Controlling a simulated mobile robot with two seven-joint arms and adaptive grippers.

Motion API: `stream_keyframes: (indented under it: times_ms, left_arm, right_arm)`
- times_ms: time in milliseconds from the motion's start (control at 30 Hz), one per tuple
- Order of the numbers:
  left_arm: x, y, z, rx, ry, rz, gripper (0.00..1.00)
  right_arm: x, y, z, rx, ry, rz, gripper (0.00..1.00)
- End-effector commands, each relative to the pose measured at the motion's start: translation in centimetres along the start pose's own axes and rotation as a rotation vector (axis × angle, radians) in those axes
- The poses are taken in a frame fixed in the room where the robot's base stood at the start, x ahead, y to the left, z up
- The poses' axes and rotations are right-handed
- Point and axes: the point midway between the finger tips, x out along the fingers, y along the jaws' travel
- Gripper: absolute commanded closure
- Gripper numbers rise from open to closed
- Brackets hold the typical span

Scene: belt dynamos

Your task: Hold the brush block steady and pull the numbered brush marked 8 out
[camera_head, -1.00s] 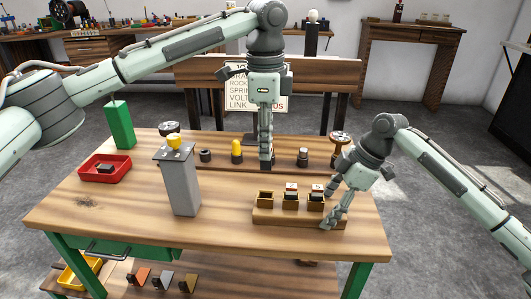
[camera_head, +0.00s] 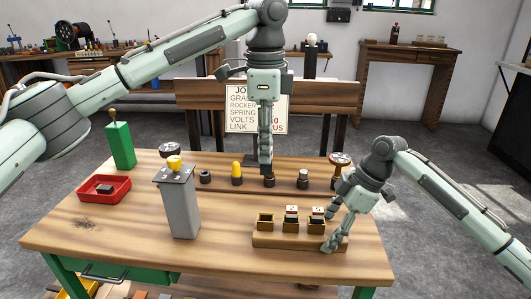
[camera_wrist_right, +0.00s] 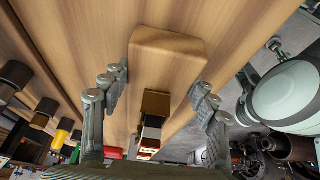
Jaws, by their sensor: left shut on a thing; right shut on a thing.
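The brush block (camera_head: 284,244) is a low wooden block on the front right of the table. Its left compartment is empty. Its middle and right compartments hold dark brushes with pale, red-marked tops (camera_head: 291,213) (camera_head: 317,213); I cannot read their numbers. My right gripper (camera_head: 330,240) is shut on the block's right end; in the right wrist view its fingers (camera_wrist_right: 155,100) flank the block (camera_wrist_right: 168,55).
A grey post (camera_head: 180,208) with a yellow knob stands left of the block. Behind stand a yellow-capped part (camera_head: 237,174) and several dark parts (camera_head: 303,179). A red tray (camera_head: 104,189) and a green box (camera_head: 120,146) are at the left. The table's front middle is clear.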

Motion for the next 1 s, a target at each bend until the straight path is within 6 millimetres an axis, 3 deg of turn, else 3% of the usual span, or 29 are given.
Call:
stream_keyframes:
  times_ms: [333, 367, 533, 867, 1000]
  left_arm:
    - [0.0, 0.0, 0.0, 0.000, 0.000, 0.000, 1.00]
    - [0.0, 0.0, 0.0, 0.000, 0.000, 0.000, 1.00]
    - [0.0, 0.0, 0.0, 0.000, 0.000, 0.000, 1.00]
    - [0.0, 0.0, 0.0, 0.000, 0.000, 0.000, 1.00]
    - [0.0, 0.0, 0.0, 0.000, 0.000, 0.000, 1.00]
  right_arm:
    - [-0.1, 0.1, 0.0, 0.001, 0.000, 0.001, 0.86]
    - [-0.1, 0.1, 0.0, 0.001, 0.000, 0.001, 0.37]
    - [-0.1, 0.0, 0.0, 0.000, 0.000, 0.001, 0.16]
    - [-0.2, 0.0, 0.0, 0.000, 0.000, 0.001, 0.16]
    - [-1.6, 0.1, 0.0, 0.000, 0.001, 0.004, 0.16]
